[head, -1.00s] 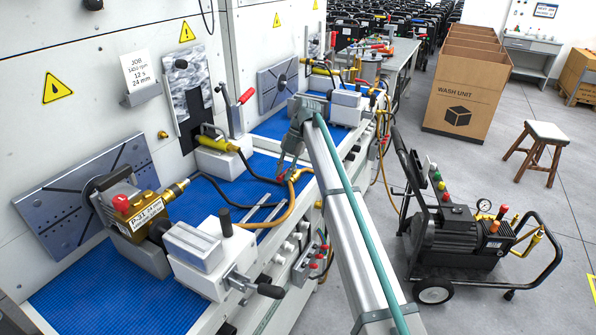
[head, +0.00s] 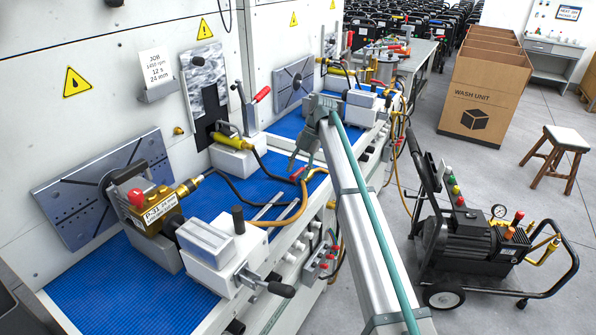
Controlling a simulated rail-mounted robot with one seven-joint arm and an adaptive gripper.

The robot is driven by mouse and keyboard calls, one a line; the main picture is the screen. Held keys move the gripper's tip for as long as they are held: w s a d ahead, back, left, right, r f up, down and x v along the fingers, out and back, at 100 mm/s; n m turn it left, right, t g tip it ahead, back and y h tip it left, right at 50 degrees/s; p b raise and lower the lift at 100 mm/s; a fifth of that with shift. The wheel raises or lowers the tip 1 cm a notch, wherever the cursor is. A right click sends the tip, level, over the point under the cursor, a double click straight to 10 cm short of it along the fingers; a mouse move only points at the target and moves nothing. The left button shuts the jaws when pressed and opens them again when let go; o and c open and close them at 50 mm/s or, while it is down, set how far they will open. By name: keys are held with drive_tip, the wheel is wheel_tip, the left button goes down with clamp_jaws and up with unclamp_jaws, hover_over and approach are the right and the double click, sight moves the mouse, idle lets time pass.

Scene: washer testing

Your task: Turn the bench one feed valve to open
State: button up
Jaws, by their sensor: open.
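My gripper (head: 302,165) is open, with its fingers pointing down over the front of the near blue bench top (head: 112,290). Its fingertips are close to a small red handle or fitting (head: 297,174), where a dark hose and an orange hose (head: 303,205) come together. This may be the bench one feed valve, but it is too small to tell, and so is its setting. I cannot tell whether the fingers touch it. A brass pump head (head: 158,208) with a red cap sits at the left of the bench, joined to the dark hose.
A grey vise-like block (head: 215,250) with a black lever stands at the bench front. A switch box (head: 322,262) hangs on the front. A wheeled black pump unit (head: 470,245), a stool (head: 560,150) and a wash unit carton (head: 480,95) stand on the floor at right.

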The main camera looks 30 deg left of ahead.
drive_tip(key=v, duration=1.1)
drive_tip(key=shift+r, duration=0.2)
drive_tip(key=shift+w+d, duration=0.1)
drive_tip(key=shift+d, duration=0.05)
